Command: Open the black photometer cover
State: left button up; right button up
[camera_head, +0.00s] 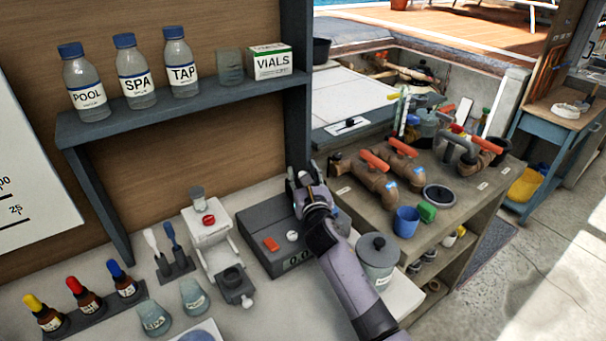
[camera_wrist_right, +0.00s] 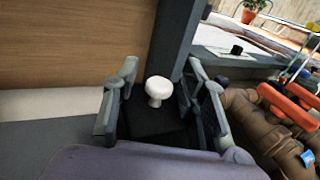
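The photometer (camera_head: 262,226) is a dark grey box on the white counter, with an orange button and a white dial on top. My right gripper (camera_head: 303,182) is at its far right end and hides that part from the head camera. In the right wrist view, a white round knob (camera_wrist_right: 158,89) stands on the black cover (camera_wrist_right: 150,121). The fingers of my right gripper (camera_wrist_right: 160,95) are spread on either side of the knob, with gaps on both sides. The cover looks closed, though its edges are partly hidden. My left gripper is not in view.
A shelf post (camera_head: 297,130) rises close behind my right gripper. Brown pipes with orange handles (camera_head: 375,162) are on the right. A lidded grey jar (camera_head: 377,258) stands beside my right forearm. A white instrument (camera_head: 210,235) stands left of the photometer.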

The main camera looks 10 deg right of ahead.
jog(key=shift+c, duration=0.6)
grip_shut()
